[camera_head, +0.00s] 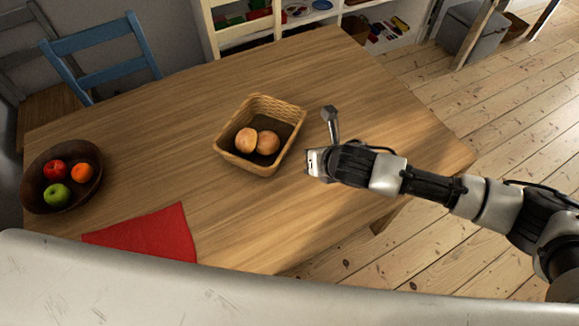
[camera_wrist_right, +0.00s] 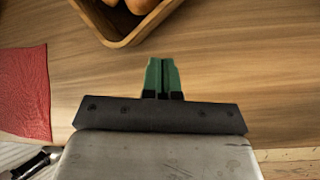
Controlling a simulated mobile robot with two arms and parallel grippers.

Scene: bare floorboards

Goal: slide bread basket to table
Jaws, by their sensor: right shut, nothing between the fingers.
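A wicker bread basket (camera_head: 228,155) with two round bread rolls (camera_head: 256,141) sits upright on the wooden table (camera_head: 330,80). My right gripper (camera_head: 312,162) is just right of the basket, low over the table, with a gap between them in the head view. In the right wrist view its green fingers (camera_wrist_right: 162,76) are together and empty. The basket's near corner (camera_wrist_right: 122,43) shows ahead of them at the top of that view, and rolls (camera_wrist_right: 140,5) are partly cut off there. My left gripper is not in view.
A red cloth (camera_head: 150,236) lies at the table's near left, and its edge shows in the wrist view. A dark fruit bowl (camera_head: 90,195) stands at the far left. A blue chair (camera_head: 100,55) is behind the table. The table behind the basket is clear.

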